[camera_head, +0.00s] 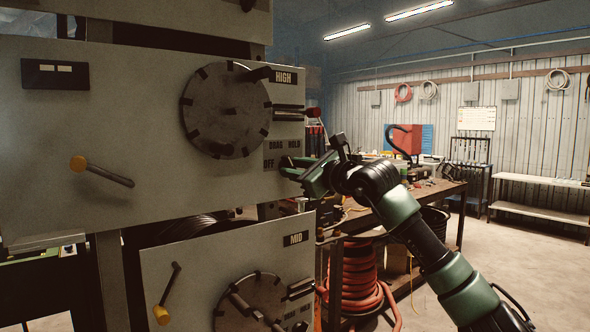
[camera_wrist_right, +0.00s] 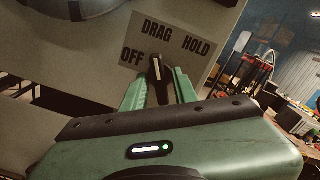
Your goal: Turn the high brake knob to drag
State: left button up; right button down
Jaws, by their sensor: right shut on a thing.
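The high brake knob (camera_wrist_right: 156,68) is a small dark knob with a light line. My right gripper (camera_wrist_right: 159,84) is shut on the knob, one green finger on each side. In the head view my right gripper (camera_head: 285,166) reaches the lower right of the HIGH panel (camera_head: 130,130) from the right, and the knob is largely hidden there. My left gripper is not in view.
The MID panel (camera_head: 190,270) with a similar dial is below. A workbench (camera_head: 445,190) and a red hose coil (camera_head: 352,275) stand behind my right arm.

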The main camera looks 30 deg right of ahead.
jog(key=c, duration=1.4)
grip_release()
jog(key=shift+c, duration=0.2)
jog(key=shift+s, duration=0.1)
jog(key=s+b, duration=0.3)
jog(key=s, duration=0.4)
jog(key=shift+s+d+b, duration=0.3)
jog(key=shift+b, duration=0.1)
jog(key=shift+f, duration=0.1)
